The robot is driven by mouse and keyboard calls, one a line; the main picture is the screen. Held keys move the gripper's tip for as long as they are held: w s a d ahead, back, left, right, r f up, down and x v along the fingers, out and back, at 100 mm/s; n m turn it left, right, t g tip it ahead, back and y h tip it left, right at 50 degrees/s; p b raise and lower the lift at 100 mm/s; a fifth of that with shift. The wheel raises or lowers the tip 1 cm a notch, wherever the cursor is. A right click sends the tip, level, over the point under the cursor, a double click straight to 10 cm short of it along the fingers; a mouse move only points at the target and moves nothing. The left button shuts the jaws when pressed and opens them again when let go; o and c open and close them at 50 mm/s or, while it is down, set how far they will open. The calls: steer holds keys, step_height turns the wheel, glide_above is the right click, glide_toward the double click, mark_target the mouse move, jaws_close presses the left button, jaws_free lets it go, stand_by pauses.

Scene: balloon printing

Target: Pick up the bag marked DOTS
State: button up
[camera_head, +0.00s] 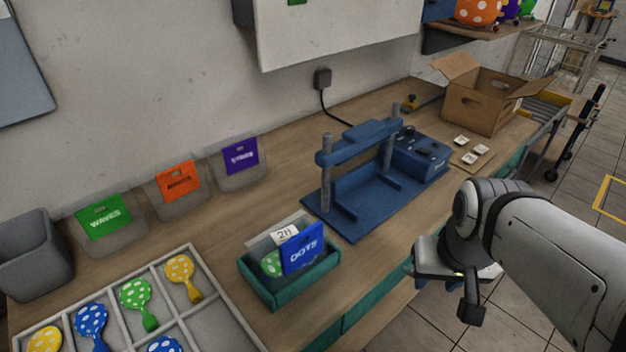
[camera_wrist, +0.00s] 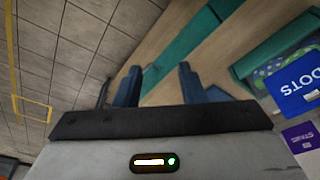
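The bag marked DOTS has a blue header card (camera_head: 303,249) with white letters. It stands in a green tray (camera_head: 290,295) on the workbench, with a clear pouch, a white tag reading 211 and a green dotted item behind it. In the wrist view, the blue DOTS card (camera_wrist: 297,84) shows at the right edge, partly cut off. My gripper (camera_wrist: 158,85) has its two blue fingers apart, with nothing between them. In the head view it is right of the tray, off the bench's front edge, its fingers mostly hidden by the arm.
A blue press (camera_head: 370,170) stands behind and right of the tray. Bags marked WAVES (camera_head: 103,216), an orange one (camera_head: 177,180) and STRIPES (camera_head: 241,156) stand along the wall. A divided tray (camera_head: 205,262) of dotted balloons is at left. A cardboard box (camera_head: 480,108) stands at the far right.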

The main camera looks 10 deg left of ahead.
step_height(320, 180, up, 6)
steer(key=m+g+p, duration=0.3)
steer(key=m+p, duration=0.5)
steer(key=p, duration=0.2)
glide_above(302, 234)
step_height(302, 234, down, 6)
steer(key=shift+f+p, duration=0.25)
steer(key=shift+p, duration=0.35)
steer(key=shift+f, duration=0.6)
steer(key=shift+c, duration=0.5)
jaws_close()
